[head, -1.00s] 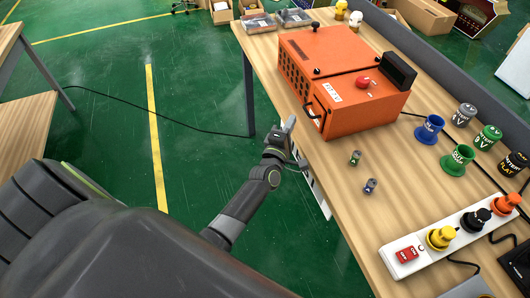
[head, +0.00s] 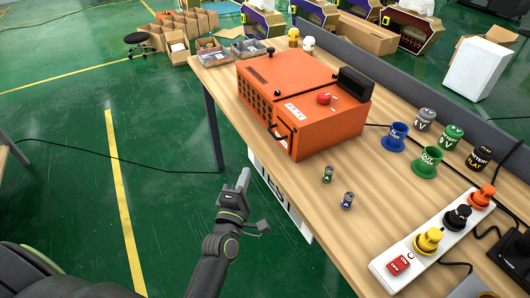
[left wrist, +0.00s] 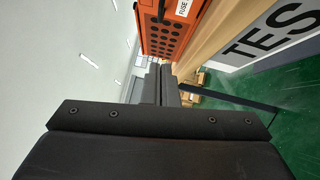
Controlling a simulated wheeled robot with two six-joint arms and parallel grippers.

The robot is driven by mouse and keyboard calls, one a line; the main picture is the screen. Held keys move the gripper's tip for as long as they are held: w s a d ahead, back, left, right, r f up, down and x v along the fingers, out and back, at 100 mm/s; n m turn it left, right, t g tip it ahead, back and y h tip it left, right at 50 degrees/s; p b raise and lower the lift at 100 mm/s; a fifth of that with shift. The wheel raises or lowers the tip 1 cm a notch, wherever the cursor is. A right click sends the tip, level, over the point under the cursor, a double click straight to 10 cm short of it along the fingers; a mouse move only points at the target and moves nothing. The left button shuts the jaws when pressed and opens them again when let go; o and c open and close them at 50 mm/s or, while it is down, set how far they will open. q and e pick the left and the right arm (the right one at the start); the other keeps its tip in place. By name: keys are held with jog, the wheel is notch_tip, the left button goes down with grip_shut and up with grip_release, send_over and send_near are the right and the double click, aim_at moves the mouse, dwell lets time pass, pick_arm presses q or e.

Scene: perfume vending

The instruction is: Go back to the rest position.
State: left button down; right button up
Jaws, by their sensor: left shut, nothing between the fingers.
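My left gripper (head: 240,182) is in the head view, off the near edge of the wooden table (head: 225,95), above the green floor. Its fingers are together with nothing between them, and it touches nothing that I can see. In the left wrist view its closed fingers (left wrist: 168,88) point toward the table's edge, with the orange box (left wrist: 165,30) beyond. My right gripper is not in view.
The orange box (head: 275,95) stands on the table. Two small cans (head: 328,174), several coloured cups and cylinders (head: 425,162) and a white power strip (head: 410,245) lie to the right. The floor (head: 165,215) left of the table is clear.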

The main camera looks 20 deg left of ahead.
pick_arm(q)
jog(key=s+f+m+g+h, duration=0.1)
jog(key=s+f+m+g, duration=0.25)
jog(key=f, duration=0.75)
jog(key=s+a+f+m+g, duration=0.1)
jog(key=s+f+m+g, duration=0.3)
jog(key=f, duration=0.7)
jog(key=s+f+m+g+h, duration=0.15)
jog(key=s+f+m, duration=0.35)
jog(key=f, duration=0.5)
jog(key=s+a+f+m+g, duration=0.2)
jog(key=s+f, duration=0.3)
jog(key=s, duration=0.5)
jog(key=s+a+f+m+g+y, duration=0.1)
jog(key=s+a+f+m+g, duration=0.1)
jog(key=s, duration=0.8)
jog(key=s+a+f+m+g, duration=0.2)
jog(key=s+f+g, duration=0.3)
jog(key=s+f, duration=0.4)
jog(key=shift+s+a+m, duration=0.25)
jog(key=shift+s+m, duration=0.6)
jog(key=shift+s, duration=0.05)
jog(key=c, duration=2.1)
grip_release()
jog(key=shift+f+y, duration=0.1)
jog(key=shift+y, duration=0.15)
jog(key=shift+c, duration=0.2)
